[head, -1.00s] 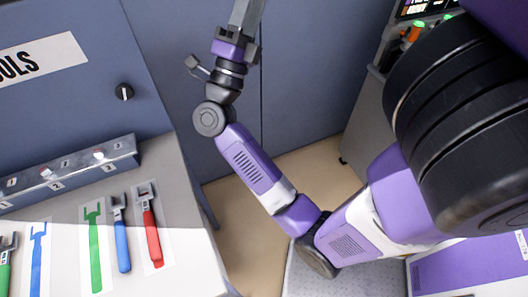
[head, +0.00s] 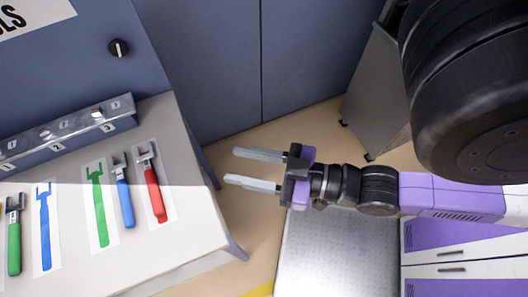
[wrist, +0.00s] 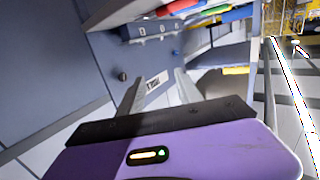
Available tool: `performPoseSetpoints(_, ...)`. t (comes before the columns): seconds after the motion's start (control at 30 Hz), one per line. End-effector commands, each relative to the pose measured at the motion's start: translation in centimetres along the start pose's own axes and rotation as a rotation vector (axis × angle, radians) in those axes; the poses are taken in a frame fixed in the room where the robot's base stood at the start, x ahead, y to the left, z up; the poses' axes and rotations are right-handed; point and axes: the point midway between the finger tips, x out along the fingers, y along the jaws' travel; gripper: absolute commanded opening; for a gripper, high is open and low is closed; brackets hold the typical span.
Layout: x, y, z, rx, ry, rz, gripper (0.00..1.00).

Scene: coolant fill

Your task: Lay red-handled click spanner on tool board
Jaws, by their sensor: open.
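The red-handled spanner (head: 154,193) lies on a white card at the right end of the row on the pale tool board (head: 187,235). Its handle covers most of the card, so any red outline beneath is hidden. My gripper (head: 231,166) is open and empty, its two fingers pointing left. In the head view it appears right of the board's edge, apart from the spanner. In the wrist view, the open fingers (wrist: 158,86) have nothing between them. A red handle (wrist: 178,6) shows at the top of that view, cut off by the frame edge.
A blue-handled spanner (head: 124,198) lies between the bare green outline (head: 99,207) and the red spanner. A bare blue outline (head: 45,230) and a green-handled spanner (head: 14,245) are further left. A metal strip (head: 65,132) runs behind them. Floor shows right of the board.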

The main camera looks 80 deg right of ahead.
Motion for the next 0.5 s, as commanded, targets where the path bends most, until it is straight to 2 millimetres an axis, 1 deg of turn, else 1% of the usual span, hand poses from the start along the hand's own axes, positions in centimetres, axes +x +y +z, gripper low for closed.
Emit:
performPoseSetpoints(0.03, -1.4, -0.9, 0.9, 0.003, -0.061, -0.008, 0.41)
performPoseSetpoints(0.1, -2.7, -1.9, 1.8, 0.004, -0.124, -0.018, 0.41)
performPoseSetpoints(0.2, -3.9, -2.8, 2.5, 0.005, -0.180, -0.026, 0.41)
performPoseSetpoints(0.3, -4.4, -3.1, 2.8, 0.004, -0.203, -0.029, 0.41)
performPoseSetpoints(0.5, -4.4, -3.1, 2.8, 0.004, -0.203, -0.030, 0.41)
